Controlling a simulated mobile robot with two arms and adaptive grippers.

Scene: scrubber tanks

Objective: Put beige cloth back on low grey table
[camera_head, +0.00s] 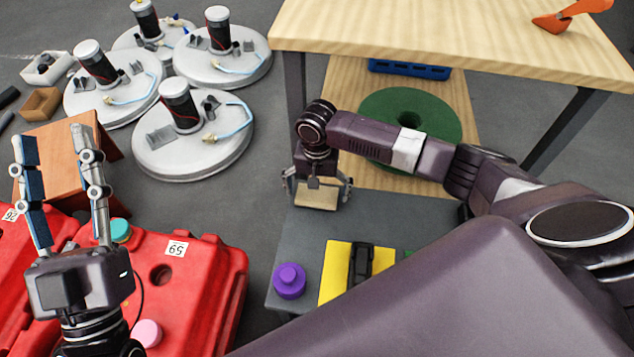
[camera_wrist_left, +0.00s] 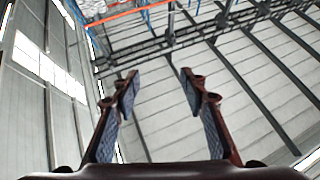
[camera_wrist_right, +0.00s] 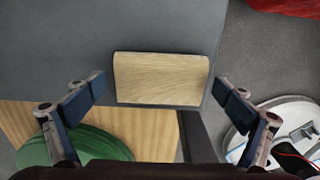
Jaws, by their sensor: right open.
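A beige rectangular piece with a wood-like grain (camera_head: 316,197) lies at the far left corner of the low grey table (camera_head: 305,235); I take it for the beige cloth. In the right wrist view the beige piece (camera_wrist_right: 160,78) lies flat on the grey table (camera_wrist_right: 55,50), near its edge. My right gripper (camera_head: 317,186) is open above it, with one finger on either side of the piece. I cannot tell whether the fingers touch it. My left gripper (camera_head: 52,138) is open and empty, pointing up above the red cases.
A purple knobbed object (camera_head: 289,281) and a yellow mat (camera_head: 345,268) with a black item sit on the grey table. A green disc (camera_head: 440,112) lies on the wooden shelf behind. Red cases (camera_head: 195,290) stand left; round white tanks (camera_head: 195,150) stand beyond.

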